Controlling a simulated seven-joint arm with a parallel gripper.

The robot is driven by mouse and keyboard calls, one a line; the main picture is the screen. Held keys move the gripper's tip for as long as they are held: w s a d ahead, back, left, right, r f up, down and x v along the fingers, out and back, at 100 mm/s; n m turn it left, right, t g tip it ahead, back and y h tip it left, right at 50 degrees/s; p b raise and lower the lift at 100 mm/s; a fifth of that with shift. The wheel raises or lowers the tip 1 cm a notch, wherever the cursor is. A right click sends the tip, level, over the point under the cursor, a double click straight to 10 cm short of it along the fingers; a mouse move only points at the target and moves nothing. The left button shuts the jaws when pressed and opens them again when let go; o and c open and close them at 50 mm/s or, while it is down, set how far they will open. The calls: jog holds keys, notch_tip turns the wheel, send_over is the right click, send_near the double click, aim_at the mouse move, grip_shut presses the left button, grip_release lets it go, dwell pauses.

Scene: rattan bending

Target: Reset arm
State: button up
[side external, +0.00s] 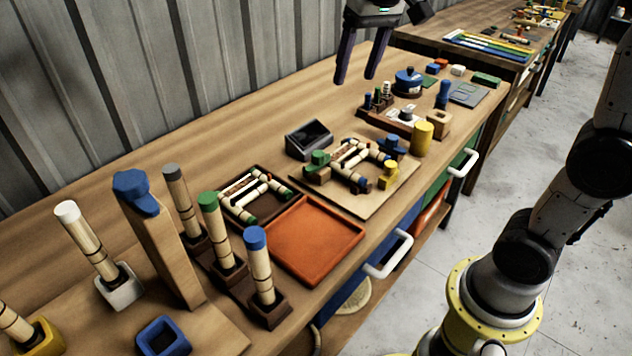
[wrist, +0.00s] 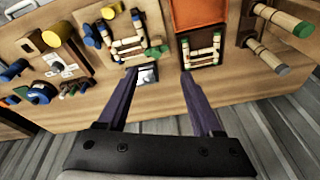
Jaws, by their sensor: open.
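My gripper (side external: 361,62) is open and empty, high above the back of the workbench in the side external view. In the wrist view its two purple fingers (wrist: 157,78) are spread wide with nothing between them touching. Below it on the bench are a small black open box (side external: 309,140), a wooden board (side external: 331,193) with a rattan frame and coloured clamps, and a dark tray (side external: 270,182) holding rattan pieces. The black box shows between the fingertips in the wrist view (wrist: 147,75), apart from them.
An orange tray (side external: 314,239) lies at the bench's front edge. Upright rattan poles with coloured caps (side external: 260,270) and a tall wooden post (side external: 160,250) stand at the near left. A yellow cylinder (side external: 422,138) and other small parts sit farther right. The bench's back strip is clear.

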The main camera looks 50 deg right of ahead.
jog(key=s+a+f+n+t, duration=0.2)
jog(key=s, duration=1.2)
jog(key=s+f+n+t, duration=0.1)
jog(key=s+f, duration=0.4)
jog(key=f, duration=0.3)
jog(key=shift+d+n, duration=0.15)
jog(key=shift+n, duration=0.25)
